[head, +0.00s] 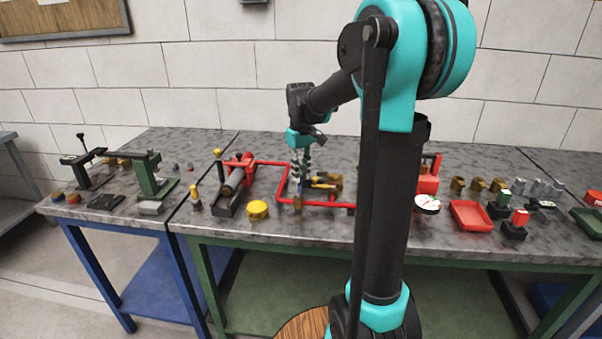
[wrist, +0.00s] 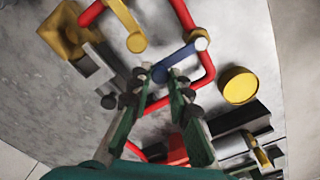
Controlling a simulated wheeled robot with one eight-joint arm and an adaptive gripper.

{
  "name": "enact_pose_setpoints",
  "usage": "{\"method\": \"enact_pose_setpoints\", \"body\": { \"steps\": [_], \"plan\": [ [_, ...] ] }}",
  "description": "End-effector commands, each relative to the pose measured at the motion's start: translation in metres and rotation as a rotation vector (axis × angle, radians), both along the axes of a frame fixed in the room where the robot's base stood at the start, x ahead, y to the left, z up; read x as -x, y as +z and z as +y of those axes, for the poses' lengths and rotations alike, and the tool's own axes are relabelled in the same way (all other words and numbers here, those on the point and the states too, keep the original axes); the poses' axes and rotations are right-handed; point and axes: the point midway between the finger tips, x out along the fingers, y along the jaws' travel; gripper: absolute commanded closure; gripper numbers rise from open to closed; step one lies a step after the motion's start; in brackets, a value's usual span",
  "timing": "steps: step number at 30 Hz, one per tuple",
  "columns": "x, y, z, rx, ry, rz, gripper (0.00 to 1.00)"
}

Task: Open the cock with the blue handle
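The cock with the blue handle sits on the red pipework on the bench. In the wrist view the blue handle (wrist: 180,58) slants from a pale round pivot at upper right down to the fingertips. My gripper (wrist: 160,72) points down at it, with the handle's free end between the two fingertips. The fingers stand apart; firm contact with the handle cannot be made out. In the head view my gripper (head: 302,178) is low over the pipework and mostly hides the blue handle.
Red pipe (wrist: 208,75) loops close around the handle. A second cock's yellow handle (wrist: 125,22) and a yellow round cap (wrist: 239,85) are nearby. A dark vice-like tool (head: 232,188) stands left of the pipework, and a red tray (head: 472,214) lies to the right.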

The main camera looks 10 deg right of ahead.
Motion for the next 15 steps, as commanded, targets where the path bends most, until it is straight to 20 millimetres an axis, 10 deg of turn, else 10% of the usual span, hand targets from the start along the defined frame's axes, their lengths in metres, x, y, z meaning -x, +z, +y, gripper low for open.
{"method": "enact_pose_setpoints", "body": {
  "steps": [15],
  "plan": [
    [-0.0001,0.0002,0.0004,0.000,0.006,0.000,1.00]
  ]
}}
